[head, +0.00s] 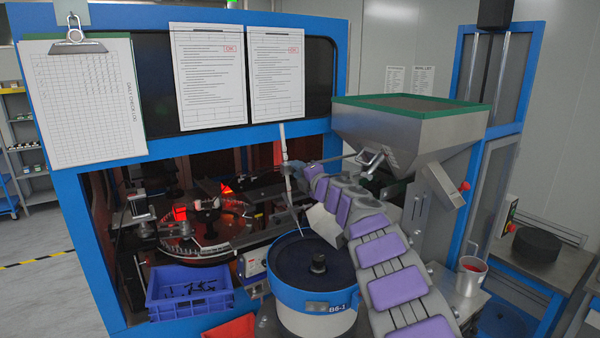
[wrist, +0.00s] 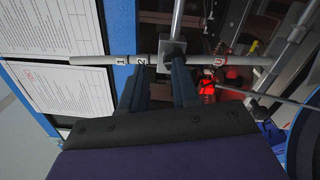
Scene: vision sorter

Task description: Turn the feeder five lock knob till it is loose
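My gripper (wrist: 160,68) shows in the wrist view with two dark blue fingers, spread apart with a visible gap. Their tips are close to a grey horizontal rod (wrist: 95,60) marked 1 and 2. A metal clamp block (wrist: 171,50) joins this rod to an upright rod (wrist: 178,18), near the right fingertip; I cannot tell if they touch. In the head view my gripper (head: 298,168) is by the upright rod (head: 284,145), above the feeder bowl (head: 318,302) with its blue band. I cannot clearly make out the lock knob; my arm hides part of that area.
A steel hopper (head: 410,130) with a green rim stands right of my arm. A blue crate (head: 190,310) sits at the lower left, in front of the round glass dial (head: 190,248). The blue machine frame (head: 75,225) and hanging papers (head: 208,75) are close by on the left.

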